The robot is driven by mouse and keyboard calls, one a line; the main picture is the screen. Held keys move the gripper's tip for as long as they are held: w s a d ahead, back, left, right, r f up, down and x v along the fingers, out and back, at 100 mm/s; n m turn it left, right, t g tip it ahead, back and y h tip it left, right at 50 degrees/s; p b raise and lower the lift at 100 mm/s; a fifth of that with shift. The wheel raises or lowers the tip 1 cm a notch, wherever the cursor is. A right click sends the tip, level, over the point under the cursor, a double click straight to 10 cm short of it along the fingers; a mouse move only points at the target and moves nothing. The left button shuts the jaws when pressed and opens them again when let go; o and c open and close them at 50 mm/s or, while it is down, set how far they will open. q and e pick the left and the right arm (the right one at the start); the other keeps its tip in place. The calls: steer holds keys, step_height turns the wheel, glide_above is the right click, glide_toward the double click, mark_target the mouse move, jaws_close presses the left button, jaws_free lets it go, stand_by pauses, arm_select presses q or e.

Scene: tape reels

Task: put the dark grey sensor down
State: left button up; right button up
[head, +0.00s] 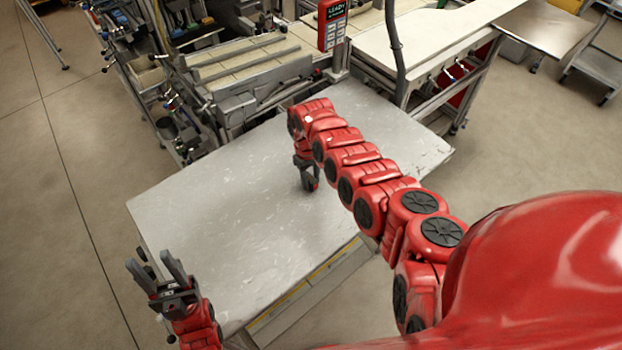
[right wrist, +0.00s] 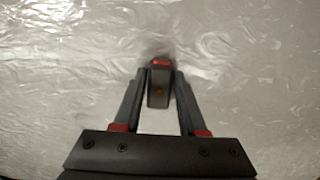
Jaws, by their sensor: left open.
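The dark grey sensor (right wrist: 158,97) is a small dark block with a red end and a small orange dot. It sits between the fingertips of my right gripper (right wrist: 159,80) in the right wrist view, and the fingers close on its two sides. In the head view my right gripper (head: 307,172) points down over the middle of the bare metal table (head: 215,215). The sensor is low at the tabletop; I cannot tell whether it touches it. My left gripper (head: 153,266) is open and empty by the table's near left corner, fingers pointing up.
The tabletop around my right gripper is clear. A workbench with metal fixtures (head: 250,85) stands along the table's far side. A red handheld panel (head: 333,25) stands at its back, and a pale bench (head: 425,40) is at the back right.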

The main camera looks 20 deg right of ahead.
steer(key=shift+o, duration=1.3)
